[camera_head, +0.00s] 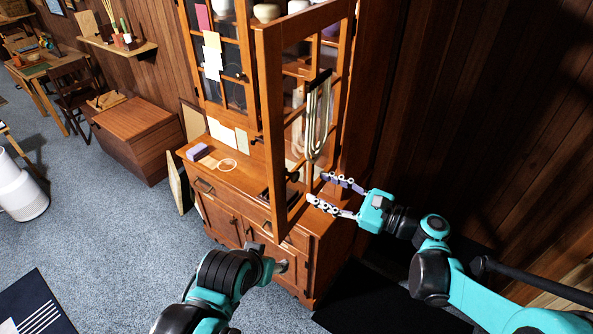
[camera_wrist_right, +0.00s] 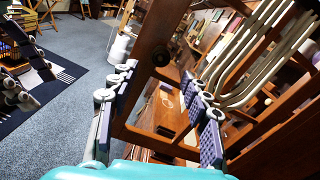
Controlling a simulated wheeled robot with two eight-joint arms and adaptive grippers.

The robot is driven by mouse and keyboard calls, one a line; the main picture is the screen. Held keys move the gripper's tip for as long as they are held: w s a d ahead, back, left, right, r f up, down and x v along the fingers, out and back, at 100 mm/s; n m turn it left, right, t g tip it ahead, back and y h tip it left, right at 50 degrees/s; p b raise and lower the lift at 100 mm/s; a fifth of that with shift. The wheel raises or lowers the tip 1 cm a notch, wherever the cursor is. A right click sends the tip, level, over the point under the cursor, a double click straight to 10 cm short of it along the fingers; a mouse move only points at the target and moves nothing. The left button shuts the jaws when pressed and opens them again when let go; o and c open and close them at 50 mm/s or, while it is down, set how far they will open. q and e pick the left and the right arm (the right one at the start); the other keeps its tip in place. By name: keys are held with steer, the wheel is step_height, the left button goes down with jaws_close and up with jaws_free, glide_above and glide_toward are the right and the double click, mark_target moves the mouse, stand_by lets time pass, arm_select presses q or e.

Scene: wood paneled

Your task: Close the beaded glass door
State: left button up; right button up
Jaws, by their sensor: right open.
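The beaded glass door (camera_head: 270,120) of the wooden cabinet stands swung open in the head view, with pale looped strands hanging at its pane. Its wooden frame also fills the middle of the right wrist view (camera_wrist_right: 153,45), with the strands at upper right. My right gripper (camera_head: 318,189) is open on the right side of the door, near its lower part. In the wrist view its fingers show on either side of the frame; contact is unclear. My left gripper (camera_head: 270,265) is low before the cabinet's lower front, its fingers mostly hidden.
The cabinet's counter (camera_head: 235,180) holds papers, a purple block (camera_head: 197,152) and a ring-shaped item. The other glass door (camera_head: 228,75) is left of the open one. A wood-paneled wall is close on the right. Blue carpet (camera_head: 110,225) lies clear at left.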

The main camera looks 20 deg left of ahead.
mark_target(298, 178)
steer(key=x, duration=0.7)
steer(key=shift+w+a, duration=0.1)
steer(key=shift+a, duration=0.3)
jaws_close()
